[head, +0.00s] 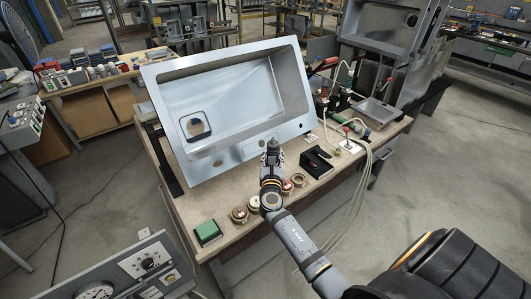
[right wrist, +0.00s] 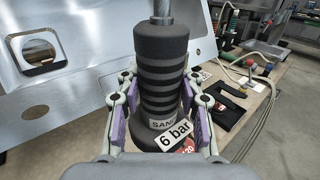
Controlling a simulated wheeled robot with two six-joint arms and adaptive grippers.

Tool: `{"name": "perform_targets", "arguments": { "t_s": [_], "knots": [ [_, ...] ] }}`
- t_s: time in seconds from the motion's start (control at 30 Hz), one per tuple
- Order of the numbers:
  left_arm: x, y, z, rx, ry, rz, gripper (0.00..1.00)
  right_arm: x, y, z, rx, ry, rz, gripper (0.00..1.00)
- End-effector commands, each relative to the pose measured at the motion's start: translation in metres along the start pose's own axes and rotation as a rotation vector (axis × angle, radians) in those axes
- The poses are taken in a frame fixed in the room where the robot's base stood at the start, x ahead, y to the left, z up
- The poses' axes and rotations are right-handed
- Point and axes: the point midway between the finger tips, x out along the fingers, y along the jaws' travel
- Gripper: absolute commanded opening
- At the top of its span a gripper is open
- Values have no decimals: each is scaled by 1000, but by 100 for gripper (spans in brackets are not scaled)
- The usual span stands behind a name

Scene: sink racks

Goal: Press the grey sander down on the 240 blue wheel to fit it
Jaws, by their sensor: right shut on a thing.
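My right gripper (head: 271,170) is shut on the dark grey ribbed sander (head: 272,147), in front of the tilted steel sink. In the right wrist view the sander (right wrist: 161,75) stands upright between the purple-padded fingers of the gripper (right wrist: 160,110), with a "6 bar" label low on its body. Several round wheels sit along the bench's front edge, including a reddish one (head: 239,213) to the left of my gripper and a red-centred one (head: 288,186) to its right. No blue wheel can be made out; my gripper and forearm cover part of the row. My left gripper is not in view.
The steel sink (head: 180,92) leans right behind the sander. A black holder (head: 317,161) lies to the right, with pale hoses (head: 366,180) hanging over the bench edge. A green block (head: 207,232) sits at the front left corner. The bench top (head: 195,205) is bare near there.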

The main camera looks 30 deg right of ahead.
Motion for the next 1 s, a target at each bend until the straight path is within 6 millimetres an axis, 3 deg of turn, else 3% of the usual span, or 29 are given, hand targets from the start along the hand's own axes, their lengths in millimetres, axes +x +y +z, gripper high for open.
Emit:
{"name": "perform_targets", "arguments": {
  "t_s": [0.2,0.43,0.67,1.0],
  "knots": [
    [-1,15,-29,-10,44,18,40,0,0,2,1,-4,-2,0],
    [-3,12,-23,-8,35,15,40,0,0,3,2,-3,-2,0],
    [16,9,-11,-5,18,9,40,0,0,-18,2,-3,-1,0],
    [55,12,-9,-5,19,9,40,0,0,-61,2,-3,-1,0]
  ]
}}
